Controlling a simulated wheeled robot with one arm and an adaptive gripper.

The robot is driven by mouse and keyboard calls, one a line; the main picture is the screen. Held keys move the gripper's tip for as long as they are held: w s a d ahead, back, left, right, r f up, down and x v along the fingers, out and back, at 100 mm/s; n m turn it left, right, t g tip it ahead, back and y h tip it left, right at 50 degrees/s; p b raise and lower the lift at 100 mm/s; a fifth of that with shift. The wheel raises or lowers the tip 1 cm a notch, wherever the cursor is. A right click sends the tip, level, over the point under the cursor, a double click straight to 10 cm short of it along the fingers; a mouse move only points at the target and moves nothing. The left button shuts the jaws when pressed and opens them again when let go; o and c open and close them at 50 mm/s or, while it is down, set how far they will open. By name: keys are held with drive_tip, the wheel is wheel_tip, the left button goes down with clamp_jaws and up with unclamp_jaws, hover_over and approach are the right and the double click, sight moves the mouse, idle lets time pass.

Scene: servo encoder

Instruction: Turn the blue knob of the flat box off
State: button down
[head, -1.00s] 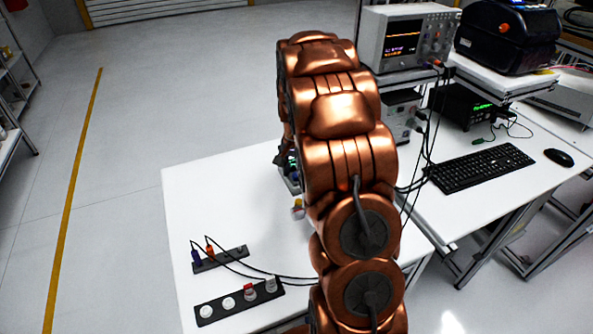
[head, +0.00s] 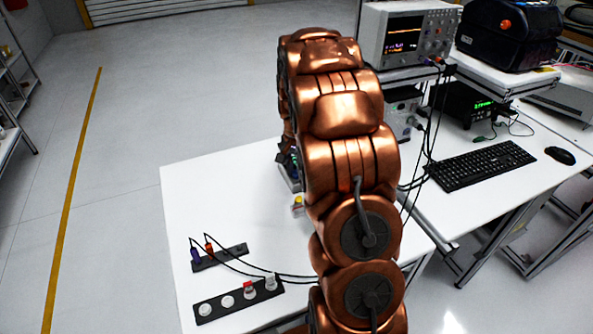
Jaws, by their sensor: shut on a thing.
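My copper arm covers most of the work spot. Only a dark part of my gripper (head: 287,157) shows at the arm's left edge, low over the flat box (head: 293,184). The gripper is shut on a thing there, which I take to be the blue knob. The fingertips and the blue knob are hidden, so I cannot see how the knob is turned. Only the left edge of the box shows, with small dark and greenish parts. A small block with a yellow top (head: 298,204) stands just in front of it.
A black strip with round white and red-topped parts (head: 238,300) and a smaller strip with blue and orange plugs (head: 220,258) lie at the white table's (head: 195,195) front left. Black cables run under my arm. Keyboard (head: 480,166), mouse and oscilloscope (head: 405,35) stand right.

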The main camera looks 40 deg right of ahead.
sight(296, 172)
drive_tip(key=shift+f+n+b, duration=0.25)
drive_tip(key=shift+n+b, duration=0.85)
drive_tip(key=shift+b, duration=0.15)
drive_tip(key=n+b, duration=0.2)
drive_tip(key=shift+n, duration=0.4)
drive_tip(key=n+b, duration=0.1)
drive_tip(key=n, duration=0.2)
drive_tip(key=n+b, duration=0.2)
drive_tip(key=shift+r+n, duration=0.2)
drive_tip(key=shift+n, duration=0.2)
drive_tip(key=c, duration=0.9)
unclamp_jaws()
drive_tip(key=shift+c, duration=0.2)
drive_tip(key=shift+r, duration=0.1)
wheel_tip(296, 172, up, 12)
